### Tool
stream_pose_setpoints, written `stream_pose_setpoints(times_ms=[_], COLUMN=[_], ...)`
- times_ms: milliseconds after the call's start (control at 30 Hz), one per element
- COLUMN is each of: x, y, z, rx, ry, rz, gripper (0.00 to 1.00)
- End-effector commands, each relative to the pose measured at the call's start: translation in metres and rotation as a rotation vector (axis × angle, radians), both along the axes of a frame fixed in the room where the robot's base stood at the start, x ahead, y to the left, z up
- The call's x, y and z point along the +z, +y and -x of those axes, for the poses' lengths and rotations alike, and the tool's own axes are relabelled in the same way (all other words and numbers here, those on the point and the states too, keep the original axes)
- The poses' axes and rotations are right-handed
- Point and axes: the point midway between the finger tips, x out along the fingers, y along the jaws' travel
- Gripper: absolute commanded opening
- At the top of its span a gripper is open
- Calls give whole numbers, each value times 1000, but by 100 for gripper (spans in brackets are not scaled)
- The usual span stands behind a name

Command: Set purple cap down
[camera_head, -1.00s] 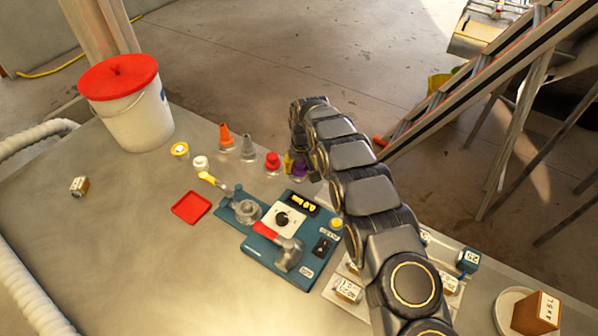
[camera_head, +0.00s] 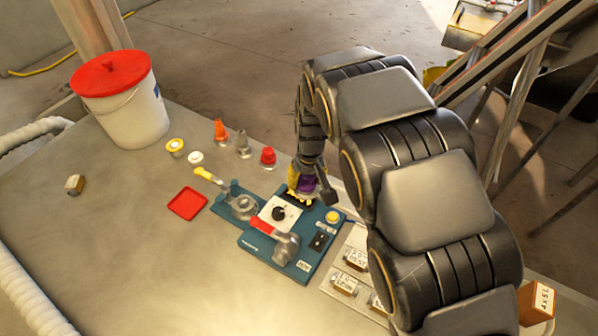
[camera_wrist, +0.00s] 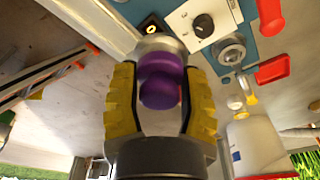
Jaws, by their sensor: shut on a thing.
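The purple cap (camera_wrist: 160,82) is held between the two yellow fingers of my gripper (camera_wrist: 161,98) in the wrist view. A silver-grey rim shows at the cap's far end. In the head view the purple cap (camera_head: 307,184) shows at my gripper (camera_head: 303,181), above or at the far edge of the blue control panel (camera_head: 262,243). I cannot tell whether the cap touches anything. My arm hides the area to the right of the gripper.
A red tray (camera_head: 187,204) lies nearby. A white bucket (camera_head: 132,115) stands far left. The left table is mostly clear.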

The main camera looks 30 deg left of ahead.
Motion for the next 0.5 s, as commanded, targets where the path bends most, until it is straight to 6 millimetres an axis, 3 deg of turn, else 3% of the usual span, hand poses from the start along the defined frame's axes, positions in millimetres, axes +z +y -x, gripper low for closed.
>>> stream_pose_setpoints(times_ms=[300,500], x=[8,37], y=[-3,-3], z=[4,3], rx=[2,1], ry=[-4,-6], rz=[-3,-5], gripper=[12,12])
